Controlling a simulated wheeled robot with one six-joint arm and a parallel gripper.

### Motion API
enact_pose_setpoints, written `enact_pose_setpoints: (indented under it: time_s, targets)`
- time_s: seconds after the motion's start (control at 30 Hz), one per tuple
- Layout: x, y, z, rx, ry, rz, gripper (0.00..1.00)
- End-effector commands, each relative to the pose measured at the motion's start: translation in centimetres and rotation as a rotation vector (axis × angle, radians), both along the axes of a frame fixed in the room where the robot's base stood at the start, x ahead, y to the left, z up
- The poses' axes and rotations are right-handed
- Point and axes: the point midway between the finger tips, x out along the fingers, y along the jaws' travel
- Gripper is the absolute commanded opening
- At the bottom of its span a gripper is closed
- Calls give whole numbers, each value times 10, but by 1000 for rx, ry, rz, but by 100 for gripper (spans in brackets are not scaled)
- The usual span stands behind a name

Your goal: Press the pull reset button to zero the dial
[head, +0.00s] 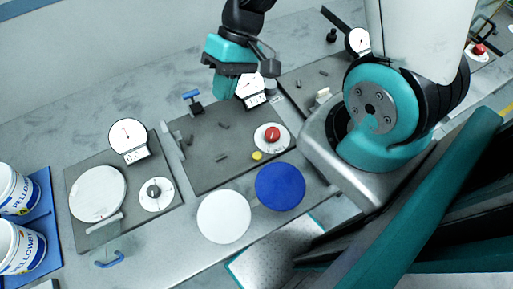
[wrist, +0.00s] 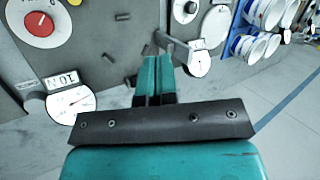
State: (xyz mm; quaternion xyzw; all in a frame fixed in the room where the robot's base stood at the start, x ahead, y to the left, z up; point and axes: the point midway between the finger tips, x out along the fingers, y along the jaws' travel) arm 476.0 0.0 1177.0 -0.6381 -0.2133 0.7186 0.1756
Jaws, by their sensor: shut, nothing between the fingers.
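A red round button (head: 272,134) sits on a white disc at the right of the middle dark plate; its lettering is too small to read. It also shows at the upper left of the wrist view (wrist: 39,24). A white dial (head: 252,88) with a thin pointer and a small number plate stands behind that plate, partly hidden by my gripper; it shows below the red button in the wrist view (wrist: 72,102). My gripper (head: 224,92) is shut and empty, raised over the plate's back edge, apart from the button. Its teal fingertips are together in the wrist view (wrist: 152,68).
A small yellow knob (head: 257,156) lies near the red button. A blue-handled part (head: 192,99) stands at the plate's back left. Another station with a dial (head: 128,137) and black knob (head: 154,191) is at left. White and blue discs (head: 280,187) lie in front.

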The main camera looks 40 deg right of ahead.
Motion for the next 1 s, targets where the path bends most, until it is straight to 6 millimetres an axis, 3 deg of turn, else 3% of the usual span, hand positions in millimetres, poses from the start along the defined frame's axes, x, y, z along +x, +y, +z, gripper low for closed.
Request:
enact_pose_setpoints:
  time_s: [0.23, 0.5, 0.73, 1.0]
  targets:
    - [-9, -27, -46, 78, 173, -274, 0]
    - [-41, -38, -90, 148, 329, -552, 0]
    - [-62, -36, -108, 176, 403, -682, 0]
    - [-65, -35, -112, 180, 414, -707, 0]
